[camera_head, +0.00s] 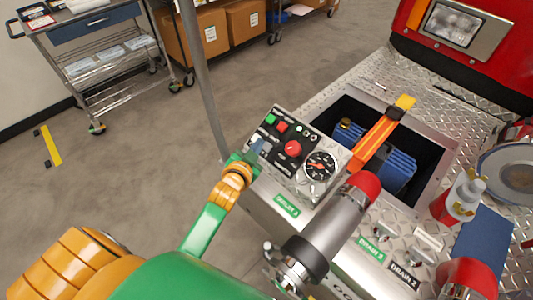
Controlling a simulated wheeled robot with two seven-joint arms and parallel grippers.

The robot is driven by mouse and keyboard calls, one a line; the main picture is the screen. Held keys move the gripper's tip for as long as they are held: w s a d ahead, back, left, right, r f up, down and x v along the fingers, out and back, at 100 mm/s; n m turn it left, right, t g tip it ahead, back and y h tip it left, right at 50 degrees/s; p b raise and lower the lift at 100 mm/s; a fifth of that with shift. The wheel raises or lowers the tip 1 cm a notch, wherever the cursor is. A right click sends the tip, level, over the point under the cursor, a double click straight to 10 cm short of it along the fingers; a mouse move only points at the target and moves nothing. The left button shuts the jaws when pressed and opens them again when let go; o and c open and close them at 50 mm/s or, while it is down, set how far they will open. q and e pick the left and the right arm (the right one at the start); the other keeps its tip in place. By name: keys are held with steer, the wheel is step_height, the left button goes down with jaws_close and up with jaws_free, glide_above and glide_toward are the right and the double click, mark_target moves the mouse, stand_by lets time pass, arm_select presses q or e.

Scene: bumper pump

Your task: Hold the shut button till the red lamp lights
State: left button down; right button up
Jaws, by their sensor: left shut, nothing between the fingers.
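The control panel (309,136) sits at the bumper's left end, tilted toward me. It carries a green square button (270,119), a red square button (282,127), a large red round knob (293,148) and a dial gauge (320,165). Labels are too small to read, so I cannot tell which button is the shut button. Small round lamps (305,130) sit near the top edge; I see none clearly lit red. My left gripper (258,150) is shut and empty at the panel's left lower edge, over or beside grey switches; contact is unclear. My right gripper is out of view.
A grey pipe with a red cap (330,225) rises close right of my left arm. An orange strap (381,134) crosses an open well holding blue hoses (398,172). A thin grey pole (202,75) stands behind my gripper.

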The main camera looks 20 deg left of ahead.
mark_target(266, 142)
arm_select(q)
steer(key=shift+w+d+f+b, duration=0.15)
steer(key=shift+w+f+b, duration=0.25)
steer(key=shift+f, duration=0.25)
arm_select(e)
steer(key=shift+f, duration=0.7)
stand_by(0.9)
arm_select(q)
steer(key=shift+w+f, duration=0.2)
steer(key=shift+f, duration=0.15)
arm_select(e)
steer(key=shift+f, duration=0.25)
arm_select(q)
steer(key=shift+w+d+f+b, duration=0.2)
steer(key=shift+f+b, duration=0.25)
steer(key=shift+b, duration=0.15)
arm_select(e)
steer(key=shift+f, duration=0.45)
arm_select(q)
steer(key=shift+r, duration=0.1)
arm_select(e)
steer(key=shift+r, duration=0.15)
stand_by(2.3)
arm_select(q)
steer(key=shift+s+a+r+p, duration=0.2)
steer(key=shift+s+r+p, duration=0.2)
steer(key=shift+r+p, duration=0.55)
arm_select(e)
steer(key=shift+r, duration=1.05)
